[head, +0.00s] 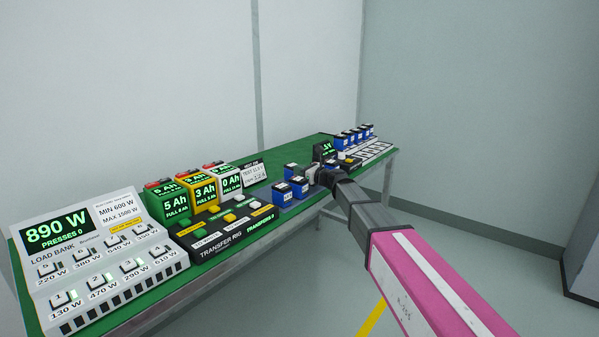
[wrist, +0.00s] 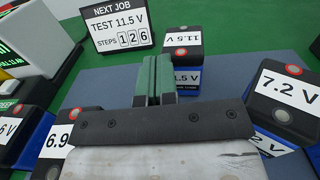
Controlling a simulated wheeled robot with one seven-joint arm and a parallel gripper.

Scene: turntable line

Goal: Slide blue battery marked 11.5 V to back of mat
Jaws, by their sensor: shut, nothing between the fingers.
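The blue battery marked 11.5 V (wrist: 187,80) has a black top and a white label and stands upright on the blue-grey mat (wrist: 100,82) in the wrist view. My gripper (wrist: 153,68) is shut and empty. Its green fingertips are just left of the battery, and they hide part of its left side and front; I cannot tell if they touch. In the head view my gripper (head: 313,176) is over the mat among blue batteries, whose labels are too small to read there.
Batteries marked 7.2 V (wrist: 285,92) and 6.9 (wrist: 68,140) flank my gripper. A NEXT JOB sign (wrist: 118,28) reads TEST 11.5 V and stands behind the mat at left. The transfer rig (head: 222,237) and load bank (head: 95,255) fill the bench's left. Green bench shows behind the mat.

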